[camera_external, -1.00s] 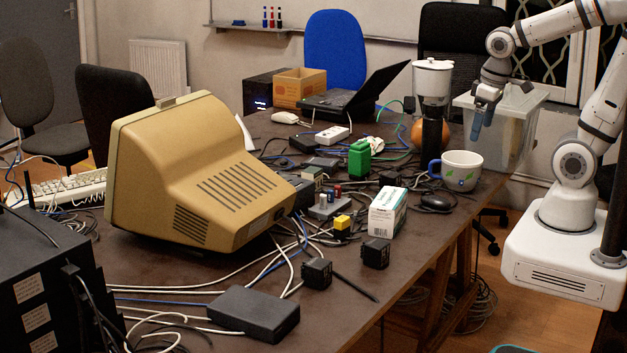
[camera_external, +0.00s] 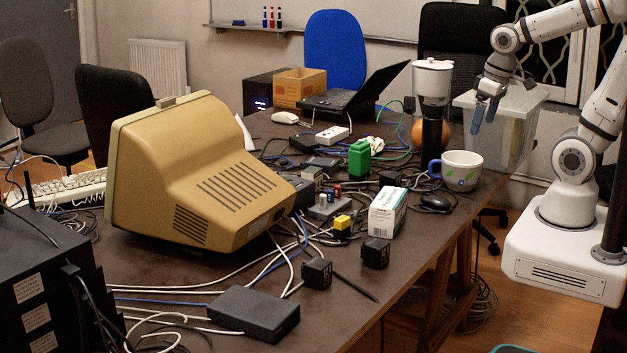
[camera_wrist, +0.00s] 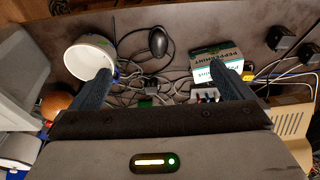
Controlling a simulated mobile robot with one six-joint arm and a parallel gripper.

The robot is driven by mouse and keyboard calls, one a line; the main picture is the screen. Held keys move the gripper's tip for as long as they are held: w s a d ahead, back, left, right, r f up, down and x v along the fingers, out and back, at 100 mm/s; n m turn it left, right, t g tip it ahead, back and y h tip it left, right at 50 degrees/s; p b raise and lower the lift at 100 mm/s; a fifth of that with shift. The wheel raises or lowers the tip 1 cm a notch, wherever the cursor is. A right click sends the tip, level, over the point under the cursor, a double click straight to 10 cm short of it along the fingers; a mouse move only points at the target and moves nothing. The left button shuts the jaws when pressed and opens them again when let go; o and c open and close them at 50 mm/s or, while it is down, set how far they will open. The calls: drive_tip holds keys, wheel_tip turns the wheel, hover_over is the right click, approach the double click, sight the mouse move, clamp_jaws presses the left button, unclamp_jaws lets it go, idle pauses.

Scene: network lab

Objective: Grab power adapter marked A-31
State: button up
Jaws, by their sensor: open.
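Two black cube-shaped power adapters stand near the table's front right edge, a left one (camera_external: 316,273) and a right one (camera_external: 375,253). Both also show at the upper right of the wrist view, one (camera_wrist: 281,37) beside the other (camera_wrist: 309,52). Another small black block (camera_external: 390,178) lies among cables behind the tea box. No A-31 marking is readable on any of them. My gripper (camera_external: 483,114) is open and empty, raised at the table's far right, in front of the clear bin. In the wrist view its two blue-grey fingers (camera_wrist: 164,84) stand wide apart above the cables.
A peppermint tea box (camera_external: 387,212), a white mug (camera_external: 461,171) and a black mouse (camera_external: 435,202) stand near the right edge. A coffee grinder (camera_external: 432,82) rises left of my gripper. A beige monitor (camera_external: 190,175) fills the left. Cables cover the middle.

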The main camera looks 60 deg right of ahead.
idle(0.3)
drive_tip(key=c, duration=0.8)
drive_tip(key=shift+o, duration=0.2)
drive_tip(key=shift+w+a, duration=0.1)
